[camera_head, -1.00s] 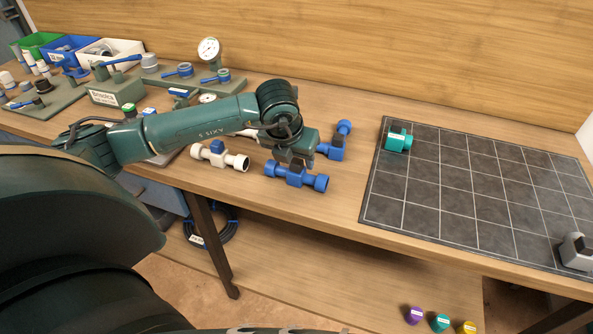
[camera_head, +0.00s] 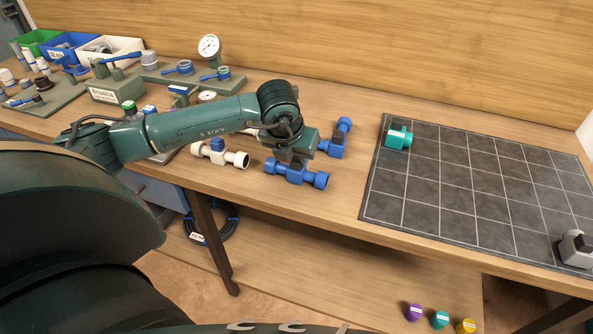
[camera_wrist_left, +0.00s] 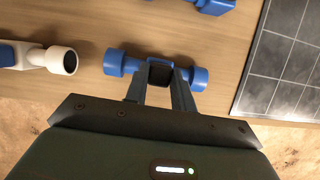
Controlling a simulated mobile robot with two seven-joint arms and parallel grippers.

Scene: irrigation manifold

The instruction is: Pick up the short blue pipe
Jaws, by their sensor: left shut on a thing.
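A blue pipe piece (camera_head: 318,180) with wide round ends lies near the front edge of the workbench. My left gripper (camera_head: 297,164) comes down from above and is shut on its middle. In the left wrist view the fingers (camera_wrist_left: 160,75) are on the middle of the same blue pipe (camera_wrist_left: 116,63), with both ends sticking out. The fingers hide part of its middle. Any gap between pipe and bench cannot be made out. A second blue pipe piece (camera_head: 343,126) lies just behind, partly hidden by the gripper. My right gripper is not in view.
A white pipe piece (camera_head: 238,159) lies close on the left. A dark gridded mat (camera_head: 470,190) on the right holds a teal fitting (camera_head: 398,137) and a grey fitting (camera_head: 576,249). Gauge and valve assemblies (camera_head: 209,48) stand at the back left. Bare bench lies between pipe and mat.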

